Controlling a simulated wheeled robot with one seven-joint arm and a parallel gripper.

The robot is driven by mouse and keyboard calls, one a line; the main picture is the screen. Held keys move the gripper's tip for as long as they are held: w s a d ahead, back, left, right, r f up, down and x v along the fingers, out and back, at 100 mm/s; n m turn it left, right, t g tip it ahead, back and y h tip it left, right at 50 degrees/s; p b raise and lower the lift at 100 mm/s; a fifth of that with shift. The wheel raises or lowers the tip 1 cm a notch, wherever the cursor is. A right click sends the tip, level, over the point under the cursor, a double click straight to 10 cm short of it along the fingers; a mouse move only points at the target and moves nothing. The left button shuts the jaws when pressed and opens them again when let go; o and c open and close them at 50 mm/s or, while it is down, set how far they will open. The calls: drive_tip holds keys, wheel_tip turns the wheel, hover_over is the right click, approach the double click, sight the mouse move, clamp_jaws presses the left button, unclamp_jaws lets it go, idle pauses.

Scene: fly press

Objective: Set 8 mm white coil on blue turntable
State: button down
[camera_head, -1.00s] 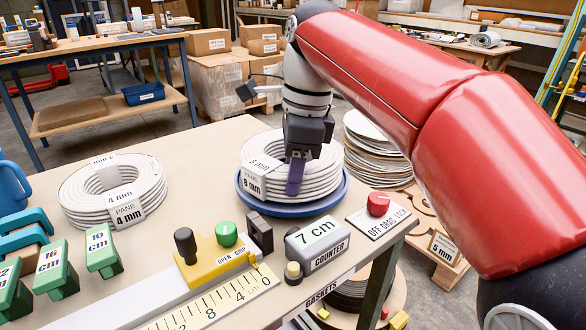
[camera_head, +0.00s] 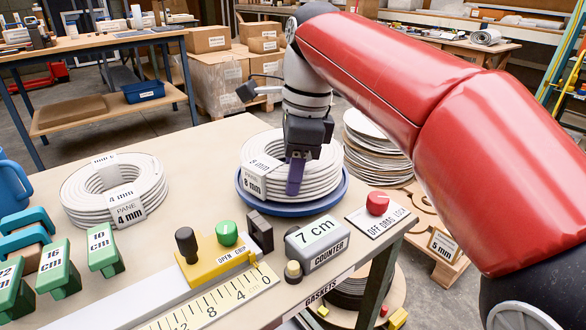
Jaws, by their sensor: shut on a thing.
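The white coil (camera_head: 265,150) with 8 mm labels lies flat on the blue turntable (camera_head: 262,205), near the right end of the bench. My gripper (camera_head: 294,190) is over the coil's near right side, pointing down, with a purple finger against the coil's front. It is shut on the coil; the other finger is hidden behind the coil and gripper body. The blue rim shows around the coil's near side and right side.
A white 4 mm coil (camera_head: 112,190) lies at the left. In front stand a yellow clamp block (camera_head: 212,258), a grey 7 cm counter (camera_head: 318,243), a red drag lock knob (camera_head: 377,203) and green blocks (camera_head: 57,270). Stacked discs (camera_head: 375,150) stand beyond the bench's right edge.

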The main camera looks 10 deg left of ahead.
drive_tip(key=shift+f+b, duration=0.3)
drive_tip(key=shift+f, duration=0.1)
drive_tip(key=c, duration=1.3)
unclamp_jaws()
drive_tip(key=shift+o, duration=0.2)
drive_tip(key=shift+f, duration=0.15)
drive_tip(key=shift+d+r+p, duration=0.2)
drive_tip(key=shift+r+p, duration=0.7)
drive_tip(key=shift+r, duration=0.55)
drive_tip(key=shift+w+d+r, duration=0.1)
drive_tip(key=shift+d+r, duration=0.1)
drive_tip(key=shift+r, duration=1.15)
drive_tip(key=shift+d+r, duration=0.2)
drive_tip(key=shift+r, duration=1.15)
drive_tip(key=shift+w+d+r, duration=0.1)
drive_tip(key=shift+d+r, duration=0.1)
drive_tip(key=shift+r, duration=1.15)
